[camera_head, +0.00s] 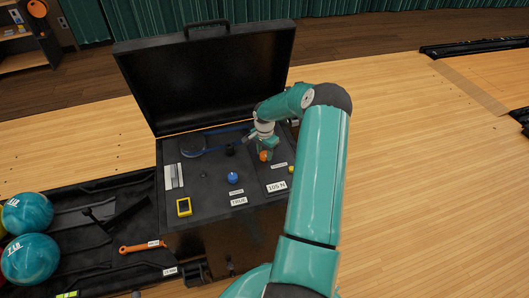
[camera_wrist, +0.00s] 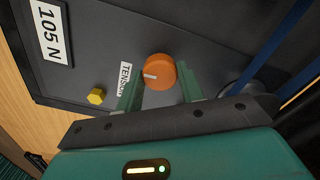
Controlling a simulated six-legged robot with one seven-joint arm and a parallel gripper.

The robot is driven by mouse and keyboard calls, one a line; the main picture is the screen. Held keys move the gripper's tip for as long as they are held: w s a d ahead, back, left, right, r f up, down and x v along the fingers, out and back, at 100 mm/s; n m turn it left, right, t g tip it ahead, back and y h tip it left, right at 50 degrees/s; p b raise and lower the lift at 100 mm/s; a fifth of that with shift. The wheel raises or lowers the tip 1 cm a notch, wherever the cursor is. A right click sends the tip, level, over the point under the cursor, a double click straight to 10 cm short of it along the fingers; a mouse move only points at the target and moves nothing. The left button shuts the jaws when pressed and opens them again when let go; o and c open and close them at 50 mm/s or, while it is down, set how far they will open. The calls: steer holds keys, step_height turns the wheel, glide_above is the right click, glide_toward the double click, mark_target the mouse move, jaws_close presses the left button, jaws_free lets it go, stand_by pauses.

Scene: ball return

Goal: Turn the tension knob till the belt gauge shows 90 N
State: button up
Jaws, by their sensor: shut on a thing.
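The orange tension knob (camera_wrist: 159,72) has a white pointer line and sits beside a "TENSION" label (camera_wrist: 125,78) on a dark panel. My gripper (camera_wrist: 160,88) is shut on the knob, with one green finger on each side of it. The head view shows the knob (camera_head: 265,156) under my wrist, partly covered by the gripper (camera_head: 266,150). The belt gauge plate reads "105 N" in the head view (camera_head: 276,187) and in the wrist view (camera_wrist: 50,32).
The panel lies in a black case with its lid (camera_head: 205,75) open. Teal balls (camera_head: 30,258) and an orange wrench (camera_head: 140,246) lie left.

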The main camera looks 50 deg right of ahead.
steer(key=n, duration=0.3)
steer(key=shift+n, duration=0.4)
steer(key=n, duration=0.3)
steer(key=shift+n, duration=0.3)
steer(key=n, duration=1.4)
steer(key=shift+n, duration=0.3)
steer(key=n, duration=0.6)
steer(key=shift+n, duration=0.3)
steer(key=o, duration=1)
